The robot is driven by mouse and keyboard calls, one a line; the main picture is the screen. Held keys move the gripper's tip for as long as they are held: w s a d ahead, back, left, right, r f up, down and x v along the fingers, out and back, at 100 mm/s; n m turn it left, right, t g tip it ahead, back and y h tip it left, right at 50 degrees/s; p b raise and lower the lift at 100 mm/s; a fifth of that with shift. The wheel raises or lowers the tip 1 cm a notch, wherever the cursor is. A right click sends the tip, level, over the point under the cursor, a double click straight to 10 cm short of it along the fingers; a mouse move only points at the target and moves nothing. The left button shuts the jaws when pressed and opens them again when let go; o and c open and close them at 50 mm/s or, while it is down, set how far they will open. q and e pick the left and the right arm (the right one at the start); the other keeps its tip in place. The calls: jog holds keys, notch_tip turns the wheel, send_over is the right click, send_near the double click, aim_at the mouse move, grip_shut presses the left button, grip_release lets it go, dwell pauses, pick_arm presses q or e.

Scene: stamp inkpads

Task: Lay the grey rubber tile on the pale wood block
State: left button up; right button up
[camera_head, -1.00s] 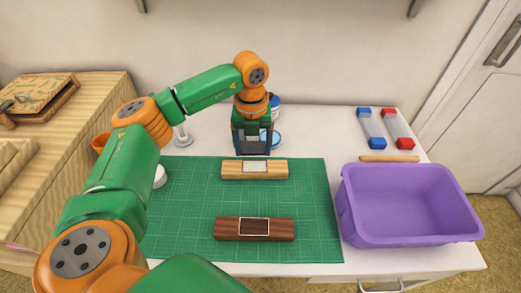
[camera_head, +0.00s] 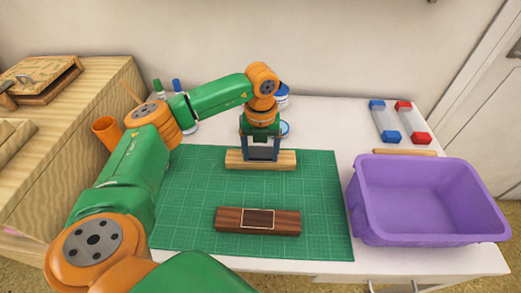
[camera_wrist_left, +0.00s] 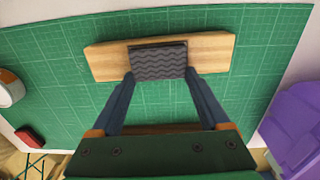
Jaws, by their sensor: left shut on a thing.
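The grey rubber tile (camera_wrist_left: 158,61), dark with wavy ridges, is between the fingertips of my left gripper (camera_wrist_left: 160,76). The gripper is shut on it. The tile is over the middle of the pale wood block (camera_wrist_left: 104,62), roughly in line with it; whether it touches the block I cannot tell. In the head view my left gripper (camera_head: 262,150) is directly above the pale wood block (camera_head: 288,161) and hides most of its middle. My right gripper is not in view.
A dark wood block (camera_head: 285,222) with a pale-outlined rectangle lies nearer on the green cutting mat (camera_head: 190,215). A purple bin (camera_head: 430,228) stands at the right. Blue-capped and red-capped clear pieces lie behind it. An orange cup (camera_head: 104,130) is at the left.

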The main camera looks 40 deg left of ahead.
pick_arm(q)
jog(key=o, duration=1.2)
jog(key=shift+r, duration=3.65)
